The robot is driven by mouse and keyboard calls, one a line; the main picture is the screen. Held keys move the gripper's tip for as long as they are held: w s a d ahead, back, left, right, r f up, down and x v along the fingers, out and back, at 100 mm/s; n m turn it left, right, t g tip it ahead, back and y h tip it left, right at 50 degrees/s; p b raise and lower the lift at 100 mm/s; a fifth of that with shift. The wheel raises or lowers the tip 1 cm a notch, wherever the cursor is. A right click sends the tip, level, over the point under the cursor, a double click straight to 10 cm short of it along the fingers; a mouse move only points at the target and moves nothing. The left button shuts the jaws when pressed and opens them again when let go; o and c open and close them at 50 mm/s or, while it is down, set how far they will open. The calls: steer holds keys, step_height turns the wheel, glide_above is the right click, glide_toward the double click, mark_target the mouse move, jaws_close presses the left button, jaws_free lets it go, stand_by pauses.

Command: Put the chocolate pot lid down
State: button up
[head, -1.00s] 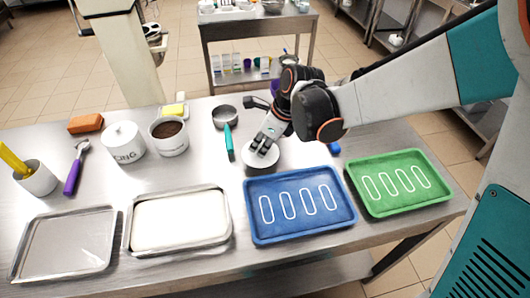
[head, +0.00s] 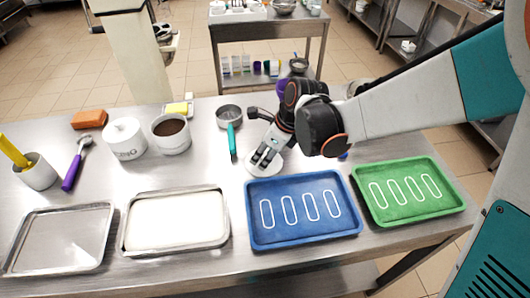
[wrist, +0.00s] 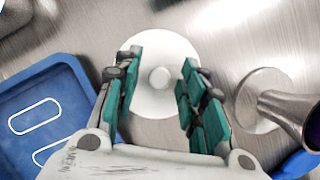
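The chocolate pot lid (head: 263,172) is a white disc with a small round knob. It appears to lie flat on the steel table behind the blue tray. My gripper (head: 261,157) is right over it, pointing down. In the wrist view my gripper (wrist: 162,65) has its green-padded fingers apart on either side of the knob of the lid (wrist: 160,48), with gaps to the knob. The chocolate pot (head: 171,146), white with dark brown contents, stands uncovered to the left.
A blue tray (head: 258,236) and green tray (head: 401,213) lie in front and to the right. A steel cup with a teal handle (head: 232,142) is left of the lid. The lidded icing pot (head: 125,140) and a steel tray (head: 127,245) are farther left. A steel tool (wrist: 262,100) stands close by.

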steer(key=shift+r, duration=0.25)
steer(key=p+v, duration=0.8)
steer(key=v, duration=0.4)
steer(key=shift+s+p, duration=0.2)
steer(key=shift+p, duration=0.15)
steer(key=shift+d+f, duration=0.1)
steer(key=s+d+r+n+t+h+b, duration=0.1)
steer(key=s+d+r+n, duration=0.3)
steer(key=d+n, duration=0.6)
steer(key=s+d+r+n+t+h+b, duration=0.1)
steer(key=s+d+r+n+t+h, duration=0.2)
steer(key=s+d+n, duration=0.6)
steer(key=d+r+n+t, duration=0.1)
steer(key=n, duration=0.2)
steer(key=shift+s+d+t+b, duration=0.25)
steer(key=shift+d+t+b, duration=0.05)
steer(key=shift+b, duration=0.1)
steer(key=shift+c, duration=0.6)
steer(key=shift+a, duration=0.1)
